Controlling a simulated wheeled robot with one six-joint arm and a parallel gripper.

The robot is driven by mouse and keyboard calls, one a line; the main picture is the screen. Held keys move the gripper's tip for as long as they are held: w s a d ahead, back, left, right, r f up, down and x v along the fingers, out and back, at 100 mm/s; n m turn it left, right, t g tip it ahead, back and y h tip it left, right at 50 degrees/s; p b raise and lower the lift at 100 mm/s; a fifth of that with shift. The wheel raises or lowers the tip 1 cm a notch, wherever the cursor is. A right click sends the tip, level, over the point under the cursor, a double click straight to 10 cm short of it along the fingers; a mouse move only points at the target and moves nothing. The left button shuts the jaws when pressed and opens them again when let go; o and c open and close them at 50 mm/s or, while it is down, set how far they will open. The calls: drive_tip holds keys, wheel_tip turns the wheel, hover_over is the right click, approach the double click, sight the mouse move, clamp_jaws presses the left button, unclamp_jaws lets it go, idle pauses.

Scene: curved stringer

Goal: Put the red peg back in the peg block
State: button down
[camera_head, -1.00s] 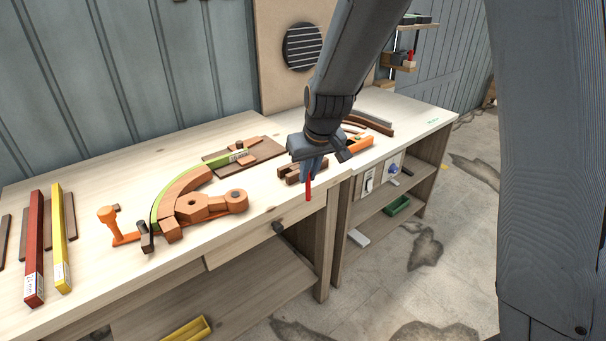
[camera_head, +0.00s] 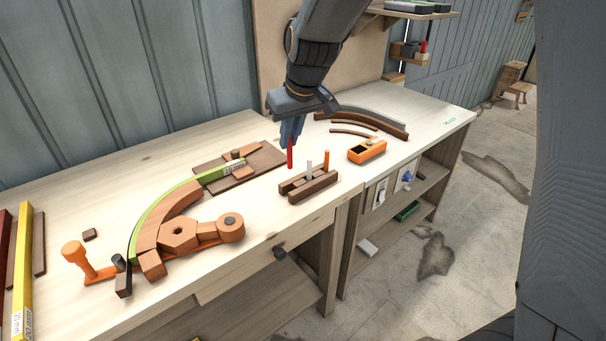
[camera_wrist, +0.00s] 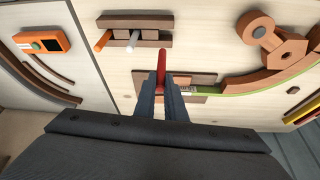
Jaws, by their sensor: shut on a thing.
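My gripper (camera_head: 291,138) is shut on the red peg (camera_head: 290,154), which hangs upright below the fingertips, above the bench and behind the peg block. The peg also shows between the fingers in the wrist view (camera_wrist: 161,70). The peg block (camera_head: 301,190) is brown wood near the bench's front edge. A grey peg (camera_head: 309,168) and an orange peg (camera_head: 326,159) stand in it. In the wrist view the peg block (camera_wrist: 152,38) lies ahead of the red peg's tip, apart from it. I cannot make out an empty hole in the block.
A curved wooden strip in a form (camera_head: 179,227) lies left of the block. A brown board (camera_head: 213,178) is behind it. An orange tool (camera_head: 367,150) and curved strips (camera_head: 370,122) lie to the right. An orange clamp (camera_head: 80,260) stands at the left.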

sight(291, 166)
wheel_tip(291, 166, down, 9)
drive_tip(key=shift+s+f+p, duration=0.1)
drive_tip(key=shift+f+p, duration=0.05)
drive_tip(key=shift+p, duration=0.45)
drive_tip(key=shift+f, duration=0.2)
drive_tip(key=c, duration=1.8)
unclamp_jaws()
drive_tip(key=shift+r, duration=0.2)
